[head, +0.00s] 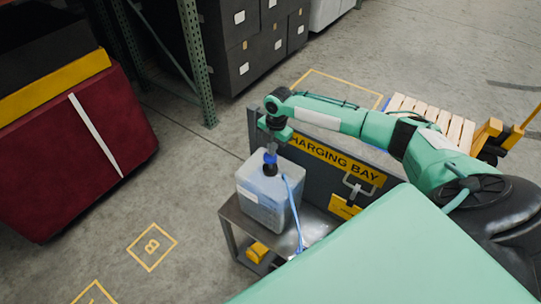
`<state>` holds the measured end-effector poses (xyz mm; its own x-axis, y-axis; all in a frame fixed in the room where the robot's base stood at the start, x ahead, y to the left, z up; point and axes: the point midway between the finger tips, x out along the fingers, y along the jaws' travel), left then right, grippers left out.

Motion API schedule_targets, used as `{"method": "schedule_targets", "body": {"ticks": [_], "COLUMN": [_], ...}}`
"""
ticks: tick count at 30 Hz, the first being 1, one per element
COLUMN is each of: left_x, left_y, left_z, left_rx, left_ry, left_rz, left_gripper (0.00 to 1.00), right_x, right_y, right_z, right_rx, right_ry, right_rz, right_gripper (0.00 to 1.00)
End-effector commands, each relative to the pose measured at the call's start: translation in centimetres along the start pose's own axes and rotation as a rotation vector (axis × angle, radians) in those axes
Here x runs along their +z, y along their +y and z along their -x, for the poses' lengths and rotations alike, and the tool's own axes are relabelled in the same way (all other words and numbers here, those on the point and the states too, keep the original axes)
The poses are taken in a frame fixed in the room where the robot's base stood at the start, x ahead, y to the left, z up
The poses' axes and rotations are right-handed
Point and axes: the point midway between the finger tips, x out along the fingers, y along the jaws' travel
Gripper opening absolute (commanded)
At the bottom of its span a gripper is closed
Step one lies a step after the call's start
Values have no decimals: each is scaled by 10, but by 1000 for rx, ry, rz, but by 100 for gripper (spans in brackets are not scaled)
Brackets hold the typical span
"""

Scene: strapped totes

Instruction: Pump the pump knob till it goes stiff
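A translucent pale jug (266,203) with bluish liquid stands on a small metal cart (241,216) at the middle of the head view. On its top is a pump with a black collar and a blue pump knob (270,158). A blue hose (292,200) runs from the pump down the jug's right side. My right gripper (271,151) points down from above, right at the knob. It is too small and covered to tell whether its fingers are closed on the knob. My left gripper is not in view.
A dark panel with a yellow charging bay sign (336,158) stands right behind the cart. A yellow item (257,252) sits on the cart's lower shelf. A dark red strapped load (70,150) stands at left. Floor between is clear. A pallet (432,119) is at right.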

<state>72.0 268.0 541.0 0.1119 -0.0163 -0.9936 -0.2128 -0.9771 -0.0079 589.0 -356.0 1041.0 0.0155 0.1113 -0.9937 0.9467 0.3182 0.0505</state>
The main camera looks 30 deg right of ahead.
Motion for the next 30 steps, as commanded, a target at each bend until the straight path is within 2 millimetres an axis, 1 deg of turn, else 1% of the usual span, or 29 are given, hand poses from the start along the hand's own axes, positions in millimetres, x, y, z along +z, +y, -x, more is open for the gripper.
{"method": "schedule_targets", "body": {"ticks": [1, 10, 14, 17, 19, 23, 24, 26, 28, 30], "left_x": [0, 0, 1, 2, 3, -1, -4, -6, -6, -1], "left_y": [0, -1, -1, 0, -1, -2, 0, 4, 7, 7], "left_z": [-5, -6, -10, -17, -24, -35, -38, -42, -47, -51], "left_rx": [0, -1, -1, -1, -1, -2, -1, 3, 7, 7], "left_ry": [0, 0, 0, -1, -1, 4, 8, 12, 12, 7], "left_rz": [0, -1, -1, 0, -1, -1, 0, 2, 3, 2], "left_gripper": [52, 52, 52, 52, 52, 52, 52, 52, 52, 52], "right_x": [14, 17, 16, 15, 12, 3, 0, -4, -8, -12], "right_y": [-17, -18, -18, -20, -19, -17, -16, -15, -15, -15], "right_z": [-26, -23, -15, 0, 15, 50, 61, 77, 95, 110], "right_rx": [-41, -41, -37, -35, -30, -18, -14, -9, -4, -1], "right_ry": [-21, -25, -26, -30, -30, -29, -28, -27, -27, -26], "right_rz": [-7, -8, -8, -9, -8, -3, -1, 2, 4, 6], "right_gripper": [0, 0, 0, 0, 0, 0, 0, 0, 0, 0]}}
